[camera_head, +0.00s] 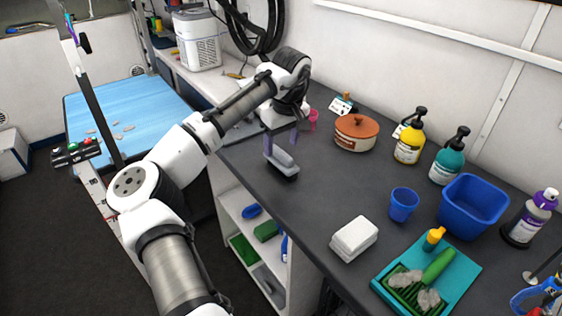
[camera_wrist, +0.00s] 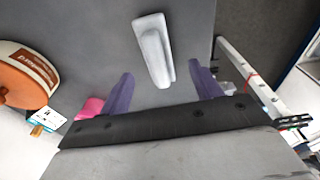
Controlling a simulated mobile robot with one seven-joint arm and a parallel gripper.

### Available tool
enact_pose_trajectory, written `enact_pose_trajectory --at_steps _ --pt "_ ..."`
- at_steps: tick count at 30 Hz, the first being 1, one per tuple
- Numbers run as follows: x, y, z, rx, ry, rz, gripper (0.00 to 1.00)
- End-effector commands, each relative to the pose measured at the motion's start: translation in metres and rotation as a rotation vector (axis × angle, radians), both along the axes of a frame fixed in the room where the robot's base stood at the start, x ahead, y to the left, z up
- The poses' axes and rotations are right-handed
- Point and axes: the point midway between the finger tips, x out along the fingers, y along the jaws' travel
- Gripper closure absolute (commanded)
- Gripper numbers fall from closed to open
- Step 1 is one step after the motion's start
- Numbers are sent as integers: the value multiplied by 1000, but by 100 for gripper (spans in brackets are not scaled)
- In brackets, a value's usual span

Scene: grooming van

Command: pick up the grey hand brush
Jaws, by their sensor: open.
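The grey hand brush (camera_head: 282,162) lies on the dark counter (camera_head: 300,210) near its front edge, with a pale handle on top and a dark underside. In the wrist view the brush (camera_wrist: 153,48) sits ahead of my gripper, roughly between the lines of its two fingers. My gripper (camera_head: 281,145) is just above and behind the brush in the head view. Whether a finger touches the brush I cannot tell.
An orange-lidded pot (camera_head: 356,133) and a pink cup (camera_head: 312,120) stand near my gripper. A yellow bottle (camera_head: 409,142), a blue cup (camera_head: 403,204), white folded cloths (camera_head: 354,239) and a teal tray (camera_head: 462,272) are further right. Counter between brush and cloths is clear.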

Motion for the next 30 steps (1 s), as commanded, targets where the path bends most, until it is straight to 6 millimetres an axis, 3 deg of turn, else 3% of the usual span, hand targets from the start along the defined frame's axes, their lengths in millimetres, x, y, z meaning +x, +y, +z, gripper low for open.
enact_pose_trajectory --at_steps 10,19,30 --pt "8 3 -42 1 1 0 36" --pt "9 3 -48 0 0 -1 38" --pt "9 3 -48 1 -1 -1 86"
